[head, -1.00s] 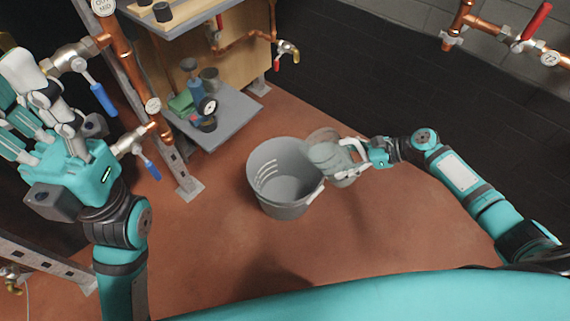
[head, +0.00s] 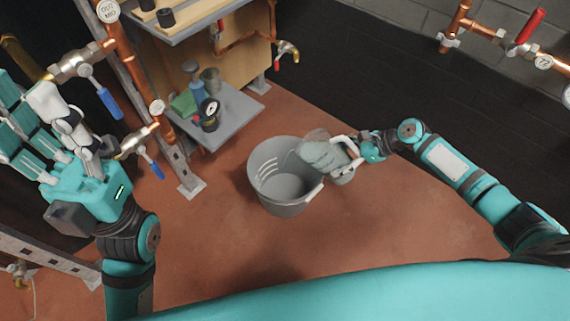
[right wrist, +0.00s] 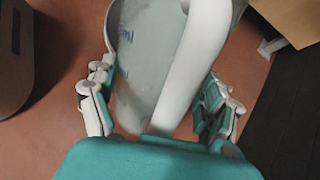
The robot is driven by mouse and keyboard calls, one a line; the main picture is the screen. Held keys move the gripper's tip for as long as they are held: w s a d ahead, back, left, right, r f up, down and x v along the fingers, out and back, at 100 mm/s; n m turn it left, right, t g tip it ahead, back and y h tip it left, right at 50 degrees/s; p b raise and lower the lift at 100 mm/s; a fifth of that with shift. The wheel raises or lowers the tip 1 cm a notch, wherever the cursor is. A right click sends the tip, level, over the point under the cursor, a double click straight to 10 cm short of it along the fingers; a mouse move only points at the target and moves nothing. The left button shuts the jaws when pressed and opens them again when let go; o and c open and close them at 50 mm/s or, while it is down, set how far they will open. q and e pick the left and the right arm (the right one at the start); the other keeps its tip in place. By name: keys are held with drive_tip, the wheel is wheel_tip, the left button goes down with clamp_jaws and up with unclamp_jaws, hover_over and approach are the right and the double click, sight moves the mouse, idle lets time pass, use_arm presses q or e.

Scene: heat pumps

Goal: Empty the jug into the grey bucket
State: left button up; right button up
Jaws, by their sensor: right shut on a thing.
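The grey bucket (head: 285,205) stands upright on the floor in the middle of the head view. The see-through jug (head: 318,155) is held at the bucket's right rim and is tilted to the left, its mouth end over the bucket. My right gripper (head: 350,153) is shut on the jug's white handle. In the right wrist view the handle (right wrist: 195,60) runs between the fingers, and blue marks show on the jug's wall (right wrist: 125,45). I cannot tell how much is in the jug. My left gripper (head: 45,120) is raised at the left, away from both, with fingers apart and nothing between them.
Copper pipes with blue-handled valves (head: 108,103) rise at the left. The red-brown floor (head: 390,235) is clear at the front right.

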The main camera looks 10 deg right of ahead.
drive_tip(key=shift+w+r, duration=0.15)
drive_tip(key=shift+r, duration=0.15)
drive_tip(key=shift+a+f+g+h, duration=0.25)
drive_tip(key=shift+f+h, duration=0.35)
drive_tip(key=shift+h, duration=0.4)
idle(1.2)
drive_tip(key=shift+w+a+r+g+h+b, duration=0.2)
drive_tip(key=shift+a+g+h+b, duration=0.15)
drive_tip(key=shift+g+h, duration=0.5)
idle(4.7)
